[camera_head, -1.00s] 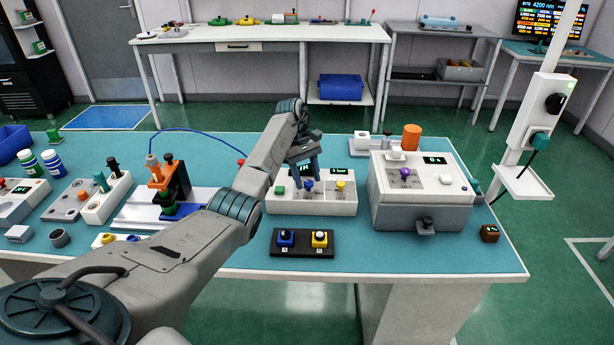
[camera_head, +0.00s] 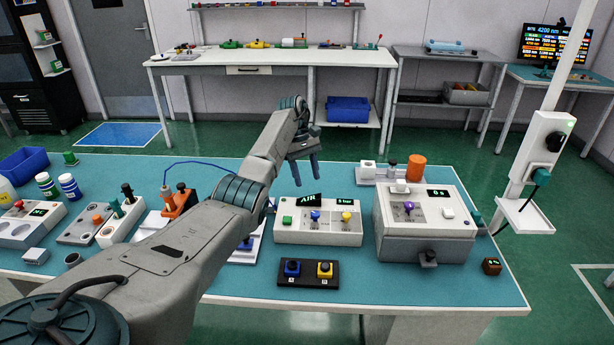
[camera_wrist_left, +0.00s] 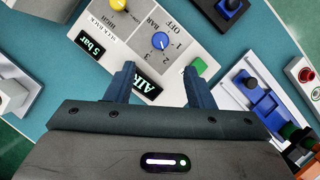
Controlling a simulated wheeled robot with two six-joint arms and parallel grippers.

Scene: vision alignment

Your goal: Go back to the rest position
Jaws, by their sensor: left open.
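My left gripper (camera_head: 308,172) is open and empty in the head view, with its two blue fingers pointing down above the back of the white AIR box (camera_head: 290,235). In the left wrist view my left gripper (camera_wrist_left: 158,88) spreads its fingers over the AIR box (camera_wrist_left: 205,58), touching nothing that I can see. The box carries a blue knob (camera_wrist_left: 160,41), a yellow knob (camera_wrist_left: 118,4), a green button (camera_wrist_left: 200,65) and small displays. My right gripper is in neither view.
A grey box with a purple knob (camera_head: 409,208) stands right of the AIR box. A black panel (camera_head: 308,273) with blue and yellow buttons lies in front. An orange fixture (camera_head: 178,203) stands left, partly behind my arm. An orange cylinder (camera_head: 416,167) stands behind the grey box.

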